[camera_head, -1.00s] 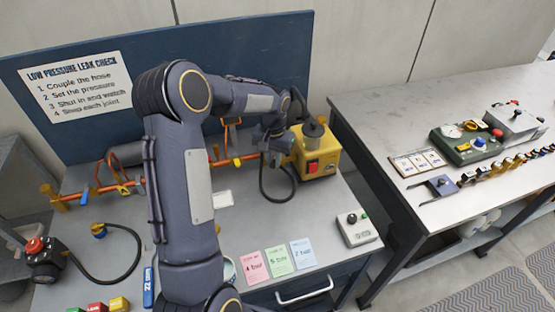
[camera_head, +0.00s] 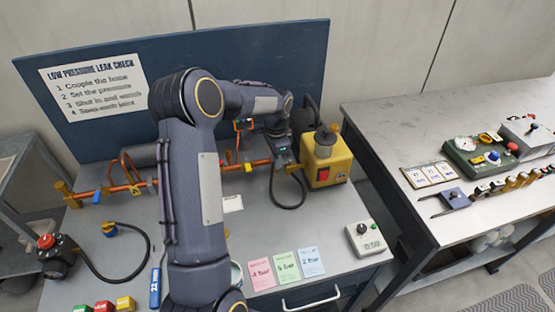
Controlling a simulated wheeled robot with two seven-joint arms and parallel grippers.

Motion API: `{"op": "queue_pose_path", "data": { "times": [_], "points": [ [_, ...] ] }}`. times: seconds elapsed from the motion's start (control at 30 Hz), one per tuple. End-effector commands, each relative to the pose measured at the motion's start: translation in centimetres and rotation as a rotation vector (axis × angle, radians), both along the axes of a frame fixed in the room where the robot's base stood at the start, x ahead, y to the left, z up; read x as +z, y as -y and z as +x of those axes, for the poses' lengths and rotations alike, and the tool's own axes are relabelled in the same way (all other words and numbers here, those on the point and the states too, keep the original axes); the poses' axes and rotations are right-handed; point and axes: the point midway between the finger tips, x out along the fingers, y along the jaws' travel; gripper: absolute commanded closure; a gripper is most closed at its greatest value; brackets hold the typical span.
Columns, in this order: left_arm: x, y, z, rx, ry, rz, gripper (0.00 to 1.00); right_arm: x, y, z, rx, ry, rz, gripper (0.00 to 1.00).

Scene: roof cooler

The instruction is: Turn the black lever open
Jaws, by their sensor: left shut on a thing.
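My left gripper (camera_head: 285,157) is at the right end of the orange pipe, close beside the yellow pump box (camera_head: 325,166). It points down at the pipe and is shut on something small. The black lever itself is hidden behind the gripper and wrist, so I cannot see its angle; the grip is where the lever would sit on the pipe. The orange pipe (camera_head: 259,163) runs left along the bench, with blue and yellow handles on it. My right gripper is not in view.
A blue board stands behind with an instruction sign (camera_head: 92,87). Coloured cards (camera_head: 286,265) and a grey timer box (camera_head: 364,239) lie near the bench front. A black hose (camera_head: 289,205) loops below the pump box. A second bench (camera_head: 400,125) is at the right.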

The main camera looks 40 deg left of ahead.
Motion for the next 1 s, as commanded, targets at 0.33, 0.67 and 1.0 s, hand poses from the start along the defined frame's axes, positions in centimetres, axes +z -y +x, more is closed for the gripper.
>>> {"op": "queue_pose_path", "data": {
  "times": [0.33, 0.67, 1.0],
  "points": [
    [0.10, -0.29, 0.26, -0.068, 0.003, 0.001, 1.00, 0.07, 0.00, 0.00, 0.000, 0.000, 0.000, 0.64],
    [0.10, -0.30, 0.28, -0.069, 0.003, 0.001, 1.00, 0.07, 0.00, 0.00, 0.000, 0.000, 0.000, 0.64],
    [0.05, -0.27, 0.23, -0.069, 0.001, 0.000, 0.62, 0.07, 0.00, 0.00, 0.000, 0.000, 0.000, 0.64]
  ]
}}
